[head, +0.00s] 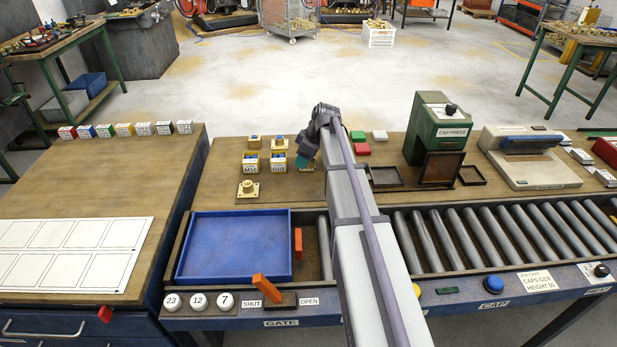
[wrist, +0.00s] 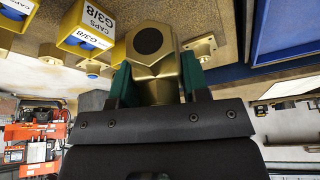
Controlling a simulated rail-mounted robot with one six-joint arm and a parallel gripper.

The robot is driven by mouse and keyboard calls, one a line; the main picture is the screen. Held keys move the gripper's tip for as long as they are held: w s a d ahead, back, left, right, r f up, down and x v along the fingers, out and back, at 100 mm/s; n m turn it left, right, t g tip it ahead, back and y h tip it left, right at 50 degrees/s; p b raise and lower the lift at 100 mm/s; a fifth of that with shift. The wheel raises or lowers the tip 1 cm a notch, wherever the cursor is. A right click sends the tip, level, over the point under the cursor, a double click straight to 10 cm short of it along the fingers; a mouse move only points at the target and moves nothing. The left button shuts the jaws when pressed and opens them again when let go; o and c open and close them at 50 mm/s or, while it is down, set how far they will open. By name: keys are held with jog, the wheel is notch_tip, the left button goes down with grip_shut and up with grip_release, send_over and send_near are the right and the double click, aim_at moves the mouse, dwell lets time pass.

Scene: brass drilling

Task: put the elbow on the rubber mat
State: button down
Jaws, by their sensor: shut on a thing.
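My gripper (head: 303,162) is over the brown bench, just right of the yellow caps boxes. In the wrist view, its green-padded jaws (wrist: 153,88) are shut on a brass fitting, which I take as the elbow (wrist: 150,62). Its hexagonal end with a dark round hole faces the camera. In the head view the elbow cannot be made out behind my gripper. From these pictures I cannot tell whether it touches the bench. I cannot pick out the rubber mat with certainty; a dark green strip (head: 598,131) lies at the far right edge of the bench.
Yellow caps boxes (head: 251,166) and a square brass flange (head: 247,190) stand left of my gripper. A blue tray (head: 290,262) lies in front, beside the roller conveyor (head: 470,237). A green cap press (head: 436,122) stands to the right, with dark shallow trays (head: 385,184) around it.

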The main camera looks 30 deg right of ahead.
aim_at(300, 188)
notch_tip(300, 188, down, 10)
jog(key=b, duration=1)
jog(key=shift+a+f, duration=0.15)
jog(key=shift+r, duration=0.25)
jog(key=shift+f, duration=0.2)
jog(key=c, duration=0.6)
grip_release()
jog(key=shift+r, duration=0.1)
